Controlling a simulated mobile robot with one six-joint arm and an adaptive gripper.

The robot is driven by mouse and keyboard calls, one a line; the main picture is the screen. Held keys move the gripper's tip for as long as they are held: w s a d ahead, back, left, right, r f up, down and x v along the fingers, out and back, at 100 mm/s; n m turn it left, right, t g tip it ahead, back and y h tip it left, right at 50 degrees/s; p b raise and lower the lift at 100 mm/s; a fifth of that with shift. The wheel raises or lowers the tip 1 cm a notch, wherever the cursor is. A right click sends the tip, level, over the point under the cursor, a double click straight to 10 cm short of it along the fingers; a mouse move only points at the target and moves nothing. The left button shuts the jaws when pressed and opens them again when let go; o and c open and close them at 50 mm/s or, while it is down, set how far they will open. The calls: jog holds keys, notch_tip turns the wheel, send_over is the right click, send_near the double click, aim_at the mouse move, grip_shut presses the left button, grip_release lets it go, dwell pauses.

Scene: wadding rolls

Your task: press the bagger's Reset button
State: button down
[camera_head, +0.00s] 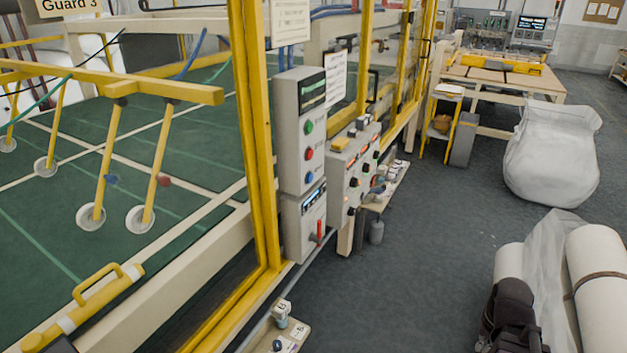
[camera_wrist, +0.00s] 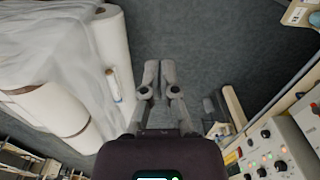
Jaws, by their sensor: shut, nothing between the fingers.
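A tall grey control box (camera_head: 302,130) hangs on the yellow guard frame in the head view. It carries a small screen, a green button (camera_head: 308,127), a red button (camera_head: 309,153) and a blue button (camera_head: 309,178). Beside it is a wider sloped panel (camera_head: 352,168) with several small knobs and lights. I cannot read which button is labelled Reset. A button panel (camera_wrist: 275,158) also shows at the lower right in the wrist view. My gripper (camera_wrist: 159,72) is shut and empty, pointing over bare floor, apart from the panel. Its fingertips are not clear in the head view.
White wadding rolls (camera_head: 600,285) stand at the lower right, and rolls also fill the left of the wrist view (camera_wrist: 50,105). A bulging white bag (camera_head: 552,155) stands farther back. Yellow guard posts (camera_head: 249,130) edge the green machine bed. Dark floor (camera_head: 430,250) between is clear.

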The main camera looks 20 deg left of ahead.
aim_at(310, 178)
jog(key=w+a+r+t+y, duration=0.2)
jog(key=w+a+t+y, duration=0.1)
jog(key=w+a, duration=0.7)
jog(key=w+a+r+t+y, duration=0.2)
jog(key=w+a+t, duration=0.1)
jog(key=w+a, duration=0.75)
jog(key=w+a+r+m+t+y, duration=0.1)
jog(key=w+a+r+t, duration=0.1)
jog(key=a, duration=0.6)
jog(key=w+a+r+m+t+y, duration=0.1)
jog(key=w+a+r, duration=0.3)
jog(key=a, duration=0.5)
jog(key=w+a+r+m+t+y, duration=0.1)
jog(key=w+a+r+t+y, duration=0.1)
jog(key=a, duration=0.7)
jog(key=shift+w+a+r+t+y+b, duration=0.15)
jog(key=shift+w+r+t+y+b, duration=0.2)
jog(key=shift+w+r+y, duration=0.35)
jog(key=shift+s+a+r, duration=0.1)
jog(key=shift+s+r, duration=0.05)
jog(key=shift+s, duration=0.05)
jog(key=a, duration=0.8)
jog(key=shift+w+a, duration=0.25)
jog(key=shift+w, duration=0.05)
jog(key=shift+w+a, duration=0.1)
jog(key=shift+a, duration=0.8)
jog(key=shift+d, duration=0.9)
